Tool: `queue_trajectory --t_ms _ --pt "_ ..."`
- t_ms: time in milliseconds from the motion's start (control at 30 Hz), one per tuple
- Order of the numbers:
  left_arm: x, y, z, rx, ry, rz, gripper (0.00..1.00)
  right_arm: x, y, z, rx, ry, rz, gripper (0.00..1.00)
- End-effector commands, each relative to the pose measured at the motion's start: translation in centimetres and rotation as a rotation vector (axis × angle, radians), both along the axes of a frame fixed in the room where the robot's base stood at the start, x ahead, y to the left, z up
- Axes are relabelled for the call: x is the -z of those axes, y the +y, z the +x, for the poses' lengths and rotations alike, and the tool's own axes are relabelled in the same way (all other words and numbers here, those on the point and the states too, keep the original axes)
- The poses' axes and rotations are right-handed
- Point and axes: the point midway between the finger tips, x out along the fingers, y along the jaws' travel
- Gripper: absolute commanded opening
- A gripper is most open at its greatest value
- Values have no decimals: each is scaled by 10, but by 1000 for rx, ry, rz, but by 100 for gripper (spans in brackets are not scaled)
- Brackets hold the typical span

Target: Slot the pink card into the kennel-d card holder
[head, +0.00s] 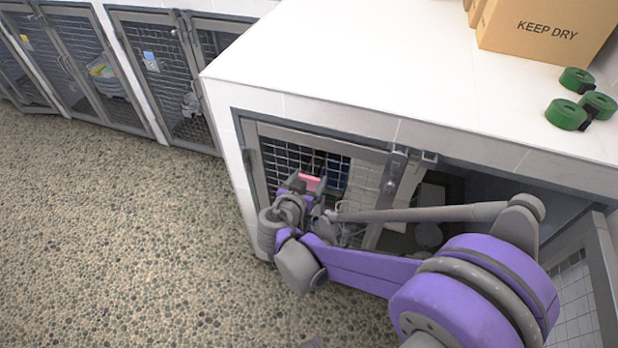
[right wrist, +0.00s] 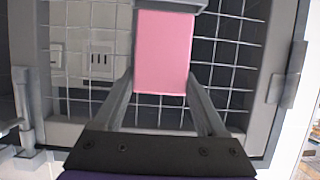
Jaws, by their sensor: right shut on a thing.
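The pink card (head: 309,182) is at my right gripper (head: 304,188), in front of a mesh kennel door (head: 262,160) under the white counter. In the right wrist view, the pink card (right wrist: 163,52) lies between the two fingers of my right gripper (right wrist: 163,84), which is shut on it. The card's far end meets a grey ledge-like piece (right wrist: 172,5) at the top edge, possibly the card holder. I cannot tell whether the card is inside it. No kennel letter is readable. My left gripper is not in view.
The white counter top (head: 360,55) has a KEEP DRY box (head: 550,28) and green rolls (head: 577,80) at right. The neighbouring kennel door (head: 590,290) stands open. More kennels (head: 165,70) line the back left, one with folded towels (head: 103,72). The pebbled floor (head: 110,230) is clear.

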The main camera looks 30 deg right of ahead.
Motion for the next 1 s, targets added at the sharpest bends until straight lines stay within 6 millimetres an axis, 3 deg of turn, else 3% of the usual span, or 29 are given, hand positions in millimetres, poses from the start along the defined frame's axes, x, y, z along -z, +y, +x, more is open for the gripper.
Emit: queue_trajectory --t_ms 1000 --pt "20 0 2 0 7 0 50 26 0 0 0 1 -1 21"
